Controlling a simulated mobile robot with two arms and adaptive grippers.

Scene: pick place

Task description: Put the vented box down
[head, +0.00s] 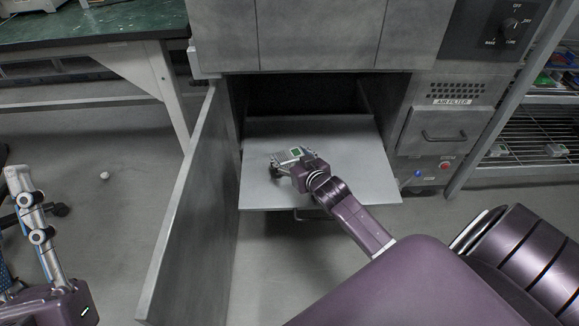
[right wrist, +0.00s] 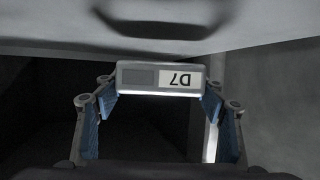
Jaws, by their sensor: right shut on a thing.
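The vented box (head: 287,156) is a small grey box with a green patch on top. In the right wrist view the box (right wrist: 160,77) shows a pale label reading D7 upside down, between two blue-padded fingers. My right gripper (head: 289,165) is shut on it, over the left part of the pulled-out grey shelf (head: 345,178). I cannot tell whether the box touches the shelf. My left gripper (head: 22,225) is at the left edge, cut off by the frame, away from the box; its opening is not clear.
A grey cabinet (head: 320,35) stands behind the shelf, with its dark opening at the back. An open door panel (head: 190,215) stands along the shelf's left side. The shelf's right half is bare. A wire rack (head: 535,135) stands at right, a green-topped table (head: 95,22) at left.

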